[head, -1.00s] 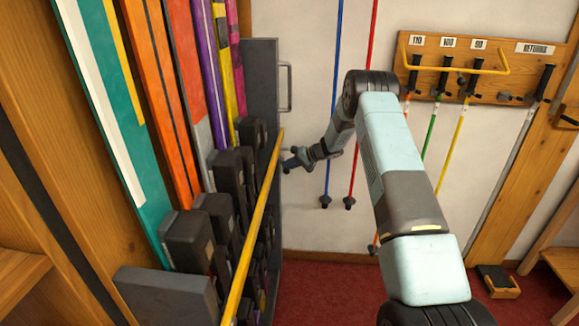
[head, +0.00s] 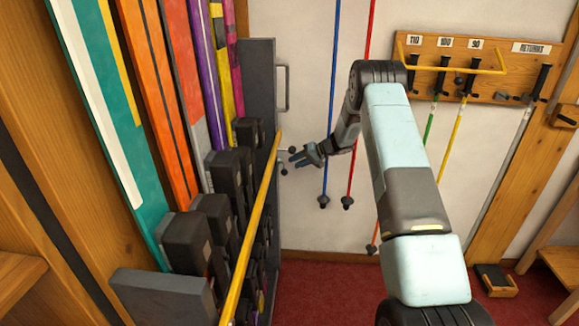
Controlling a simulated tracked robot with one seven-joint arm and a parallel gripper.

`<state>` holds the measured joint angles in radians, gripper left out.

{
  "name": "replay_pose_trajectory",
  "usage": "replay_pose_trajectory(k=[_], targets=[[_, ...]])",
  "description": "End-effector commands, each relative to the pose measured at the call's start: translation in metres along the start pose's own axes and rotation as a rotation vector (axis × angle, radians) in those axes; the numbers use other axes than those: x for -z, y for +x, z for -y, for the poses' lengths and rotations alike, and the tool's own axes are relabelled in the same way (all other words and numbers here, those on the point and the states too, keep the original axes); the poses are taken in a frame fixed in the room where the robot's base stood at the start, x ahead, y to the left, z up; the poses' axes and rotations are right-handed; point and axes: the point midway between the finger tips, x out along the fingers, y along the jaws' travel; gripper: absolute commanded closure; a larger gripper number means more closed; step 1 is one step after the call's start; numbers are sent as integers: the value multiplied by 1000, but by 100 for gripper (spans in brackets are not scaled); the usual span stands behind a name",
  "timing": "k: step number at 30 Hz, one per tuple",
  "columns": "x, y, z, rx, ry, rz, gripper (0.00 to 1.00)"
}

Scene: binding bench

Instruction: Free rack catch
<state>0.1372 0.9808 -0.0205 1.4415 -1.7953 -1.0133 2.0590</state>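The ski rack stands at the left, with a grey end panel (head: 259,85) and a yellow bar (head: 250,235) across its front. A small dark piece (head: 284,171), perhaps the rack catch, shows at the panel's right edge near the bar's far end. My gripper (head: 293,158) is just right of that edge, pointing left. Its two fingers look spread with nothing between them. It appears apart from the small piece, but the depth gap is hard to judge.
Several skis (head: 160,95) stand in the rack. A grey handle (head: 287,87) is on the end panel above my gripper. A blue pole (head: 331,100) and a red pole (head: 361,100) hang behind my arm. A wooden pole board (head: 490,65) is at the right.

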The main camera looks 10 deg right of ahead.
Motion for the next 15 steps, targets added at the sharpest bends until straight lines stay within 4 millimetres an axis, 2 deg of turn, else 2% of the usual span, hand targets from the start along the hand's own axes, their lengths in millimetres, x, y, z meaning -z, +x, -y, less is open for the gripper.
replay_pose_trajectory(k=[1,6,9,15], targets=[[1,-11,0,-2,0,-2,63],[0,-44,-1,-2,1,-1,63],[0,-59,0,-1,0,0,63],[-1,-77,-2,-1,1,3,63]])
